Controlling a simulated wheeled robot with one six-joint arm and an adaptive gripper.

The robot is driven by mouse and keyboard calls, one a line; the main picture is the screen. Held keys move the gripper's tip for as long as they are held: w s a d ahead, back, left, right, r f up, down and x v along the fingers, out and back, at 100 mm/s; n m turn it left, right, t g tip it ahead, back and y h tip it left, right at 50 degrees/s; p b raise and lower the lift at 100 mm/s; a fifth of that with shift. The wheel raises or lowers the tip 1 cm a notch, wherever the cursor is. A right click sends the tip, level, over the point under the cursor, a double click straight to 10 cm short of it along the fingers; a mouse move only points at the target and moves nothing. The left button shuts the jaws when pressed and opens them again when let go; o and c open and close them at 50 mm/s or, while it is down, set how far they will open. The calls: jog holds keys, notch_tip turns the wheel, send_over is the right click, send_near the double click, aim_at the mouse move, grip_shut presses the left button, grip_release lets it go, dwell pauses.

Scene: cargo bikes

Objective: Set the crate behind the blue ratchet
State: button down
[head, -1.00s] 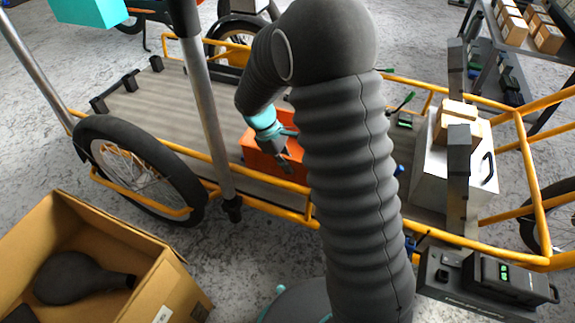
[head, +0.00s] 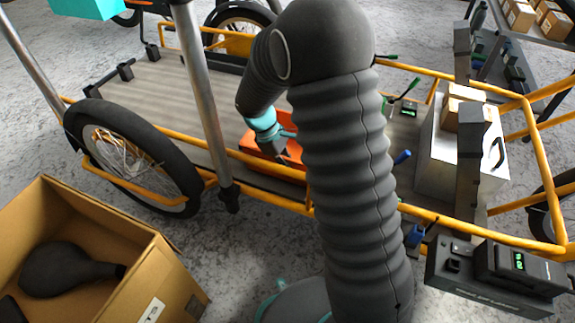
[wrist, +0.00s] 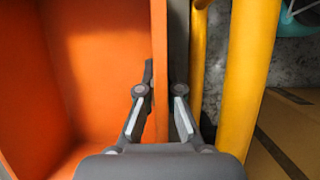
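The orange crate (head: 258,141) sits on the cargo bike's bed, partly hidden behind my arm in the head view. In the wrist view, the crate (wrist: 95,60) fills the left side. My gripper (wrist: 160,100) is open, one finger inside the crate and one outside, with the near wall between them. I cannot tell whether the fingers touch it. In the head view, my gripper (head: 277,150) is at the crate's near side.
A yellow rail (wrist: 245,80) runs close beside the gripper. A white box (head: 440,160) with small cartons stands on the bed's right part. A green-handled piece (head: 403,95) is at the far rail. The bed's left part (head: 160,95) is bare. A cardboard box (head: 165,265) stands at lower left.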

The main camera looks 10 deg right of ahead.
jog(key=shift+f, duration=0.5)
dwell(0.4)
jog(key=c, duration=1.2)
grip_release()
jog(key=shift+c, duration=0.2)
